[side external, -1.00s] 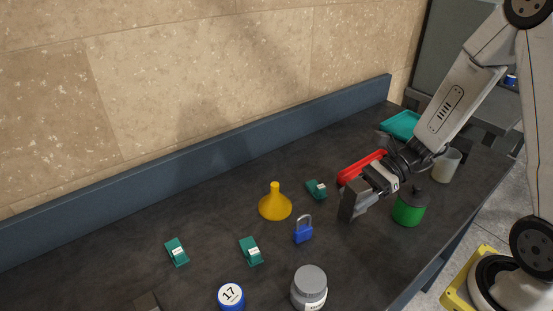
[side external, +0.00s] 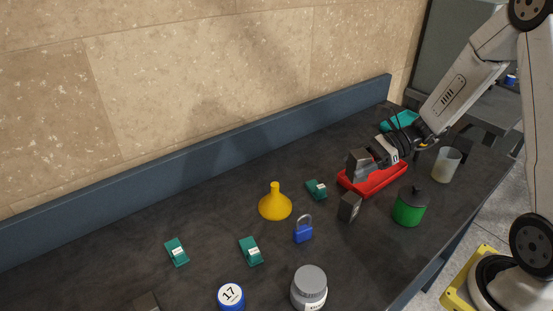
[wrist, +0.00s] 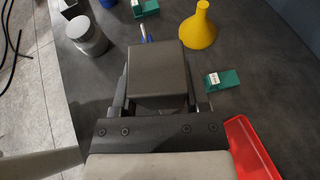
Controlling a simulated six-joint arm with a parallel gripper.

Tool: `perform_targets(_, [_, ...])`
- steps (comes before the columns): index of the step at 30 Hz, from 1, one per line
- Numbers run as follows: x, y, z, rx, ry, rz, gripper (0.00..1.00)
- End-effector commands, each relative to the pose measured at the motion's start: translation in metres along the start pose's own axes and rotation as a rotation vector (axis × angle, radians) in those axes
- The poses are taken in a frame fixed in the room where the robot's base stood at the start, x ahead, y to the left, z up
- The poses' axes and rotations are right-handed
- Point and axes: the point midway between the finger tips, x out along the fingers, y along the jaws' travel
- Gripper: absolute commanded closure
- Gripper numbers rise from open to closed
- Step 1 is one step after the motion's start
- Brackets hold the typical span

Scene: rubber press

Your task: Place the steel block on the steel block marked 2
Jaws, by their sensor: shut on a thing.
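My gripper (side external: 373,160) is shut on a dark grey steel block (side external: 357,164), held above the left part of the red tray. In the wrist view the held block (wrist: 158,70) fills the space between the two fingers of my gripper (wrist: 160,98). A second dark steel block (side external: 347,206) stands upright on the table, in front of and below the held one. It has a pale mark on its right side, too small to read for certain. The held block is apart from it. The standing block does not show in the wrist view.
The red tray (side external: 386,183) lies under my gripper. A green canister (side external: 409,207), a blue padlock (side external: 303,235), a yellow funnel (side external: 275,206) and a green tagged piece (side external: 316,189) stand around the standing block. A white cup (side external: 446,165) is at right. Another dark block (side external: 147,303) is cut off below.

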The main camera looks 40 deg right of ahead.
Motion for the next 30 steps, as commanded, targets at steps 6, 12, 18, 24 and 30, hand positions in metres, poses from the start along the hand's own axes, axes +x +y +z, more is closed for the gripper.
perform_targets(6, [0.007, 0.000, -0.017, -0.001, -0.004, 0.000, 1.00])
perform_targets(12, [0.009, -0.001, -0.022, -0.003, -0.003, -0.001, 1.00])
perform_targets(18, [0.010, 0.000, -0.024, -0.002, -0.003, 0.000, 1.00])
perform_targets(24, [0.015, 0.000, -0.036, 0.000, -0.003, 0.000, 1.00])
perform_targets(30, [0.021, 0.000, -0.050, -0.001, -0.004, 0.000, 1.00])
